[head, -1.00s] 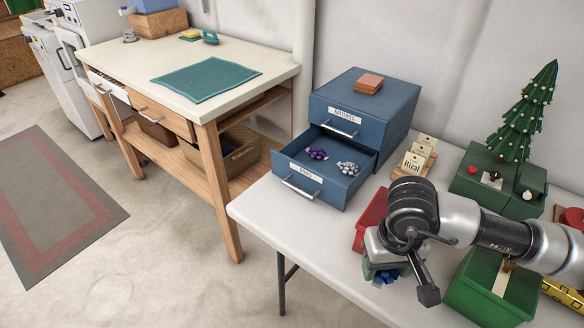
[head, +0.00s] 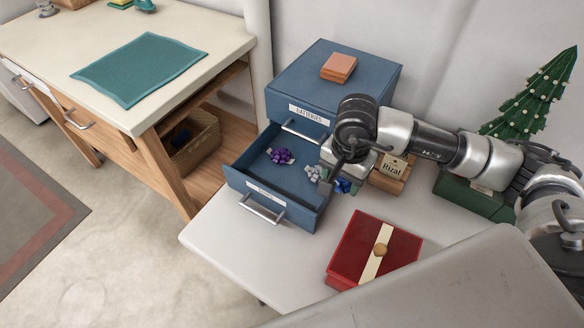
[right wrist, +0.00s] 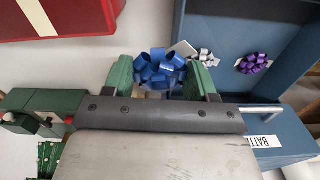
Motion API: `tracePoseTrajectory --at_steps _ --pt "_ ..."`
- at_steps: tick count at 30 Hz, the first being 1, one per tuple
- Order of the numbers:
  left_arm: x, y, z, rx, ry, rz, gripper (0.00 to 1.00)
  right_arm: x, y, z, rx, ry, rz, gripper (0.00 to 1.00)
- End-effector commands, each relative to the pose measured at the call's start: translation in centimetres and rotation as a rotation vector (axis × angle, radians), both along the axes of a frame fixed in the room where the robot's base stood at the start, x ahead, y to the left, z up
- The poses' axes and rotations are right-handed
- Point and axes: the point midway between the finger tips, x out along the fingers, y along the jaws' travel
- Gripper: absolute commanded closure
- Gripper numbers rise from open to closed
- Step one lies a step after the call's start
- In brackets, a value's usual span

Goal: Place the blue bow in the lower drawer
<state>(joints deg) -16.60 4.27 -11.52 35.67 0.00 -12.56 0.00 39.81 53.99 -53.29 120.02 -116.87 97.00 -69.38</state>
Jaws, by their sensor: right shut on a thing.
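The blue bow (right wrist: 160,68) is between the green fingers of my right gripper (right wrist: 163,76) in the right wrist view, and the gripper is shut on it. In the head view the bow (head: 343,186) shows partly below my right gripper (head: 338,180), at the right edge of the open lower drawer (head: 285,178). Whether it is over the drawer or just outside is hard to tell. The drawer holds a purple bow (head: 281,156) and a silver bow (head: 316,173). The drawer also shows in the right wrist view (right wrist: 225,25). My left gripper is not in view.
A red box (head: 352,245) with a cream stripe stands in front on the white table (head: 222,235). A card holder (head: 392,172) and a small tree (head: 535,95) stand to the right.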

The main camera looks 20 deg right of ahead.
Motion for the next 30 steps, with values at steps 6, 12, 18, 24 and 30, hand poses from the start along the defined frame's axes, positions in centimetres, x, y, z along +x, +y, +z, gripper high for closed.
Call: tracePoseTrajectory --at_steps 6,12,18,24,30 --pt "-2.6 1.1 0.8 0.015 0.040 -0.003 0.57 1.8 1.0 -1.2 0.001 0.004 -0.101 0.65" --pt "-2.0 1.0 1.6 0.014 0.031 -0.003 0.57 5.3 4.2 -4.0 0.001 0.005 -0.098 0.65" --pt "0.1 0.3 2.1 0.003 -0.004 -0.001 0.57 8.1 6.5 -6.3 -0.001 0.002 -0.098 0.65" --pt "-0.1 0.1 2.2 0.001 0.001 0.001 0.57 8.9 7.2 -7.3 -0.003 0.002 -0.096 0.65" --pt "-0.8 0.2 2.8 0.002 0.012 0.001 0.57 8.8 7.2 -10.1 -0.002 0.005 -0.097 0.65"
